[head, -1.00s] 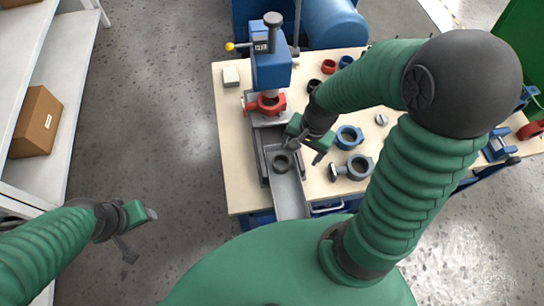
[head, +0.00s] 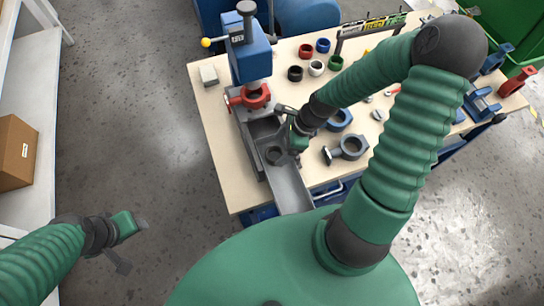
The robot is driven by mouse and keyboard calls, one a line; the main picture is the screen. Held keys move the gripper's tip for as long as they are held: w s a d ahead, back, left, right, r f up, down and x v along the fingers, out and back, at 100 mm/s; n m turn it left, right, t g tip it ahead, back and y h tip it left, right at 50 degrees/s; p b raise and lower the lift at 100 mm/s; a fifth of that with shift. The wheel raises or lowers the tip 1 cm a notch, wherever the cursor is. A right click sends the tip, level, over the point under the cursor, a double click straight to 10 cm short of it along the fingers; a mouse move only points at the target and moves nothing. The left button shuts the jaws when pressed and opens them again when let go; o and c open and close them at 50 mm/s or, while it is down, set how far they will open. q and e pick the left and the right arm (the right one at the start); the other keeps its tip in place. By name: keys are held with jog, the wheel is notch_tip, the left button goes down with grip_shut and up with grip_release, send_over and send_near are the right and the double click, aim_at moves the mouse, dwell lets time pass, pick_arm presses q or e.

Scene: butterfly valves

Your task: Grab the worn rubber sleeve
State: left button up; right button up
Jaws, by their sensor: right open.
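A dark grey ring (head: 275,156), which looks like the worn rubber sleeve, lies in the grey metal chute (head: 290,190) in front of the press. My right gripper (head: 288,136) is open just above and to the right of the ring. It looks empty, and I cannot tell whether a finger touches the ring. My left gripper (head: 133,246) is open and empty over the floor, left of the bench.
The blue press (head: 249,60) with a red valve body (head: 255,95) stands behind the chute. Blue and grey valve bodies (head: 352,147) lie to the right. Several coloured rings (head: 316,67) sit at the back.

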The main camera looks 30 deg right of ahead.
aim_at(272, 158)
jog(key=b+x, duration=0.1)
jog(key=x, duration=0.3)
jog(key=shift+s+f, duration=0.15)
jog(key=shift+f, duration=0.35)
jog(key=shift+a, duration=0.3)
jog(key=shift+c, duration=0.6)
jog(key=shift+a+r, duration=0.1)
jog(key=shift+c, duration=1)
jog(key=c, duration=0.5)
jog(key=shift+d, duration=0.25)
jog(key=c, duration=0.6)
